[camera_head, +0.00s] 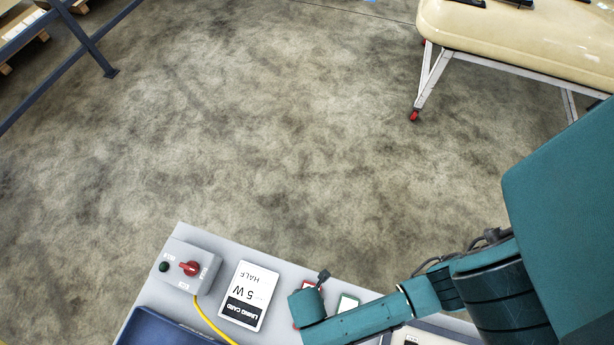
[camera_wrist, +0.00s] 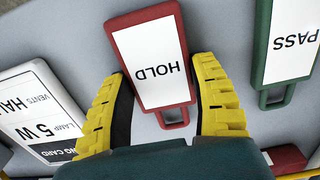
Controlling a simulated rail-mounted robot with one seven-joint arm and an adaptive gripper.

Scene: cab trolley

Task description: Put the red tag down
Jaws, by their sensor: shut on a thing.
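The red tag (camera_wrist: 152,62) has a white face reading HOLD and a loop at its near end. In the wrist view it lies between the two yellow fingers of my gripper (camera_wrist: 161,76), which is shut on it. The tag is over the grey trolley top (camera_wrist: 70,30); I cannot tell whether it touches that surface.
A green PASS tag (camera_wrist: 290,45) lies to the right of the red tag. A white lamp card (camera_wrist: 38,112) lies to the left. A grey switch box (camera_head: 192,268) with a red knob and yellow cable (camera_head: 208,322) stands farther left. A blue tray (camera_head: 150,328) is at the near left.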

